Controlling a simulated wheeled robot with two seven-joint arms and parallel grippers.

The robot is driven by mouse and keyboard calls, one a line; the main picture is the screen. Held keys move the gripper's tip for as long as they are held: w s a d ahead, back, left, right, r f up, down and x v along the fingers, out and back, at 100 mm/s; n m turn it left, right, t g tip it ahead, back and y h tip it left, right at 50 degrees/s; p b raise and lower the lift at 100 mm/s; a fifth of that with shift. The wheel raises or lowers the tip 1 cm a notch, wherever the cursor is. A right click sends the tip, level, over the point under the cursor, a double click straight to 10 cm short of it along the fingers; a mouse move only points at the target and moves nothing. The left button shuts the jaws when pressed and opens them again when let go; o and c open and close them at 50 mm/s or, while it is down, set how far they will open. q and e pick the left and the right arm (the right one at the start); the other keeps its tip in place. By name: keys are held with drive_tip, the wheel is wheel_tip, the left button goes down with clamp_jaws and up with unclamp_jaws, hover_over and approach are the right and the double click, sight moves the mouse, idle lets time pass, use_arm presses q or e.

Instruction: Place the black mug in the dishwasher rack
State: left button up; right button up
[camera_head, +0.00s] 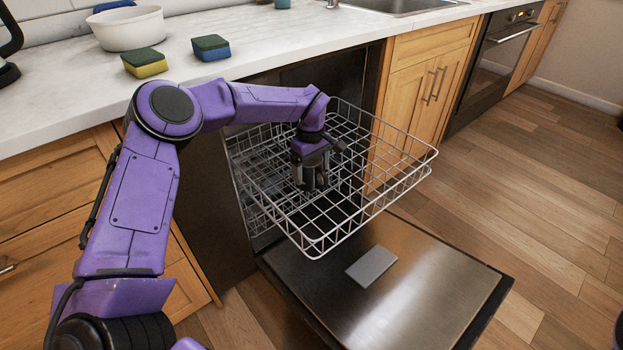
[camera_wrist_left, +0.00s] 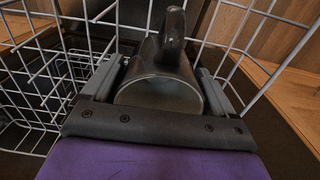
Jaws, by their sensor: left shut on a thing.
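The black mug (camera_wrist_left: 158,88) sits between the two fingers of my left gripper in the left wrist view, its open mouth facing the camera and its handle at the top. My left gripper (camera_head: 311,181) is shut on the mug and points down inside the wire dishwasher rack (camera_head: 402,187). In the head view the mug is mostly hidden and blends with the dark fingers. Rack wires also show around the mug in the left wrist view (camera_wrist_left: 228,25). I cannot tell whether the mug touches the rack floor. My right gripper is out of view.
The dishwasher door (camera_head: 436,287) is folded down under the pulled-out rack. The counter (camera_head: 60,92) holds a white bowl (camera_head: 130,28), a yellow-green sponge (camera_head: 145,64) and a blue-green sponge (camera_head: 210,48). The rest of the rack looks empty.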

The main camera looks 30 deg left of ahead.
sight(311, 177)
use_arm(q)
drive_tip(key=shift+f, duration=1.5)
drive_tip(key=shift+f, duration=0.2)
drive_tip(key=o, duration=1)
drive_tip(key=shift+o, duration=0.2)
wheel_tip(311, 177, up, 12)
drive_tip(key=p, duration=0.2)
drive_tip(key=shift+r, duration=0.2)
